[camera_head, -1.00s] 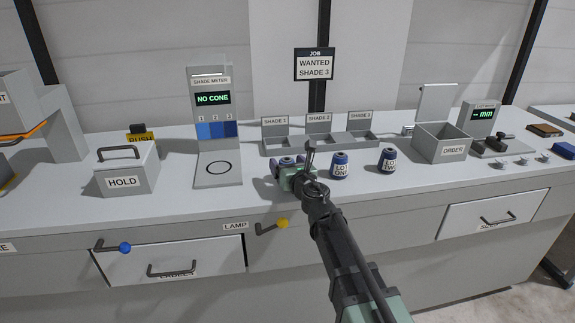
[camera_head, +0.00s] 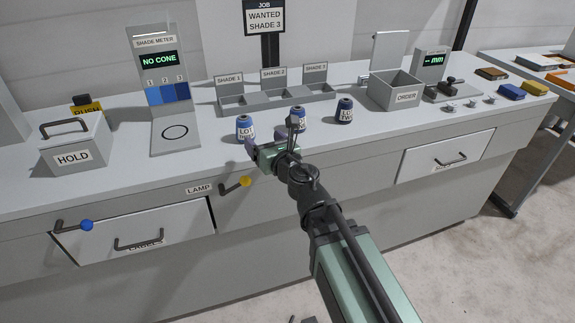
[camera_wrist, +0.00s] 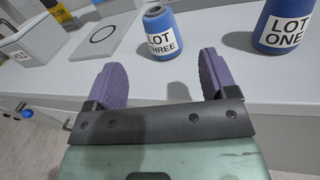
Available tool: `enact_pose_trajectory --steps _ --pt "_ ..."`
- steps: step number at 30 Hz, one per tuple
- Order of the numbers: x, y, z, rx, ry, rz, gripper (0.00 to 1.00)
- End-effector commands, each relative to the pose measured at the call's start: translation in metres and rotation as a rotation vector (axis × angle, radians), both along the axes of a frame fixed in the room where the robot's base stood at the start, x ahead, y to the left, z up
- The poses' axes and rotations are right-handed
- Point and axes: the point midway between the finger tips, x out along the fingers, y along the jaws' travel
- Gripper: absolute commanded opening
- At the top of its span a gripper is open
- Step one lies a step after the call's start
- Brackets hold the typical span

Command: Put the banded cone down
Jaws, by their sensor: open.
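Three blue cones with white lot labels stand upright on the bench. The LOT THREE cone (camera_head: 245,121) is at the left, the LOT ONE cone (camera_head: 298,113) in the middle and a third cone (camera_head: 345,104) at the right. I cannot tell which is the banded one. My gripper (camera_head: 266,146) is open and empty at the bench's front edge, just short of the LOT THREE cone. In the wrist view the LOT THREE cone (camera_wrist: 157,22) stands beyond the gap between the purple fingers (camera_wrist: 162,82), apart from them; the LOT ONE cone (camera_wrist: 283,14) is at the right.
The shade meter (camera_head: 158,62) reads NO CONE, and its ringed pad (camera_head: 174,145) is empty. Behind the cones is a tray (camera_head: 284,105) with shade compartments 1 to 3. The HOLD box (camera_head: 73,156) is left, the ORDER box (camera_head: 397,94) right. A sign reads WANTED SHADE 3.

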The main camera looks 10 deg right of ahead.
Motion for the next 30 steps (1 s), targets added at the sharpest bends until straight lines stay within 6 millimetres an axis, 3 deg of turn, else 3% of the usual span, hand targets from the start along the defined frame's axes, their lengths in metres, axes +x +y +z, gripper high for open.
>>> enact_pose_trajectory --steps 2,4,8,10,12,15,17,18,22,30 --pt "0.003 -0.009 0.001 0.059 0.019 -0.043 0.79" --pt "0.010 -0.035 0.002 0.235 0.075 -0.166 0.79" --pt "0.012 -0.121 -0.021 0.849 0.262 -0.584 0.79" --pt "-0.009 -0.170 -0.060 1.294 0.386 -0.902 0.79" --pt "-0.047 -0.196 -0.108 1.730 0.501 -1.271 0.79" --pt "-0.108 -0.190 -0.155 2.142 0.607 -1.788 0.79" --pt "-0.137 -0.177 -0.167 2.257 0.639 -2.048 0.79" --pt "-0.150 -0.170 -0.170 -2.166 -0.616 2.060 0.79" --pt "-0.170 -0.158 -0.172 -1.981 -0.566 2.031 0.79" --pt "-0.170 -0.158 -0.172 -1.979 -0.566 2.032 0.79"
